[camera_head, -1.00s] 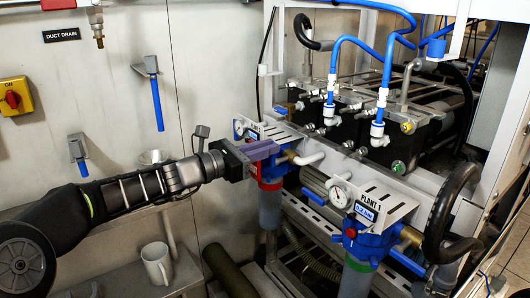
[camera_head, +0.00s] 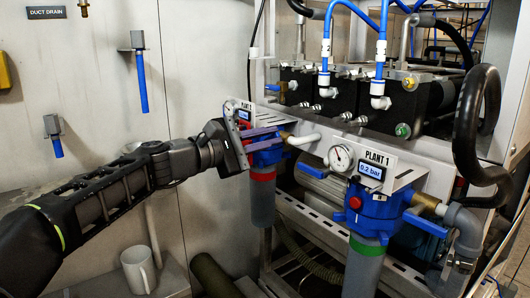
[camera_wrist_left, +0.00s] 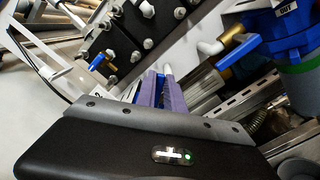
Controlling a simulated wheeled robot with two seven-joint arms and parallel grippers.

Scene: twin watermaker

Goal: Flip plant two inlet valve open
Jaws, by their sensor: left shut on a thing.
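The plant two filter housing has a blue head (camera_head: 268,157), a red ring and a grey bowl (camera_head: 262,205). It stands behind and left of the plant 1 unit. My left gripper (camera_head: 262,137) reaches in from the left, its purple fingers at the front of that blue head, below the small gauge. In the left wrist view the purple fingers (camera_wrist_left: 160,92) are closed around a narrow blue lever (camera_wrist_left: 149,84). Fingers and wrist hide most of the lever, so its exact angle is hard to tell. My right gripper is out of view.
The plant 1 housing (camera_head: 377,208), with gauge (camera_head: 341,157) and a blue lever (camera_head: 426,225), stands to the right. Blue hoses and black pump blocks are behind. Blue-handled wall valves (camera_head: 142,82) hang at left. A white mug (camera_head: 138,268) sits low at left.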

